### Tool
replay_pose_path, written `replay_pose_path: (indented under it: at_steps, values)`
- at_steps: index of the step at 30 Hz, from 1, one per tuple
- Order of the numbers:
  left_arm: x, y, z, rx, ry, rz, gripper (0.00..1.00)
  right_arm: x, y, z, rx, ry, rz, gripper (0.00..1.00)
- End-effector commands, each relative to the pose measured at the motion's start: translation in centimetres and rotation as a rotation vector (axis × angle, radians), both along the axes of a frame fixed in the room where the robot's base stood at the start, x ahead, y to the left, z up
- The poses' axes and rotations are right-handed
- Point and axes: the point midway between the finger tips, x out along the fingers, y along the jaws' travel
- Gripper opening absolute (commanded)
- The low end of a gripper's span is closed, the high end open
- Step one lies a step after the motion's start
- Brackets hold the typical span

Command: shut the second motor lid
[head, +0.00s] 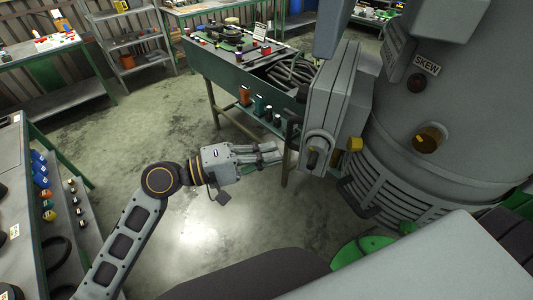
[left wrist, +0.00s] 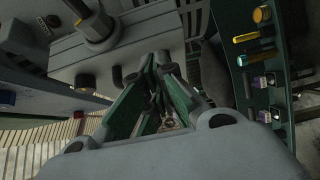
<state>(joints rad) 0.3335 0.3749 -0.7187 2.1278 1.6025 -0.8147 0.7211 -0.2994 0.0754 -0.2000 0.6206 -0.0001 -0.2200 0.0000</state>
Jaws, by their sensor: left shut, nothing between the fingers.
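A large grey machine (head: 445,110) with a SKEW label fills the right of the head view. A flat grey housing with a lid-like front (head: 332,95) stands on its left side. I cannot tell whether this is the second motor lid or how far it is open. A dark latch or knob (head: 313,158) sits at its lower end, with a yellow knob (head: 354,144) beside it. My left gripper (head: 277,154) is shut and empty, just left of the housing's lower end. In the left wrist view its fingers (left wrist: 160,75) point towards a grey box-shaped part (left wrist: 120,48). My right gripper is out of view.
A green workbench (head: 240,75) with parts and a lower shelf stands behind the gripper. Another bench with a parts rack (head: 75,215) is at the left. A metal shelf (head: 125,45) stands at the back. The concrete floor (head: 130,140) between them is clear.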

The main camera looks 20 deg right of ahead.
Motion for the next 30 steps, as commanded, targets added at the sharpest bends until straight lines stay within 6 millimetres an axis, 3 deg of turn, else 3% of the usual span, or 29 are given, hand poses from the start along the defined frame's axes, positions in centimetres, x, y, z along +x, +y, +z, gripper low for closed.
replay_pose_path:
  at_steps: [14,30]
  values:
    - [-1.4,2.2,-0.1,0.001,0.001,0.0,0.0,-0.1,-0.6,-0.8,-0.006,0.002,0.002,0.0]
    - [-4.3,6.8,-0.2,0.001,0.001,0.001,0.0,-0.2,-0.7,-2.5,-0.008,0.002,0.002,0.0]
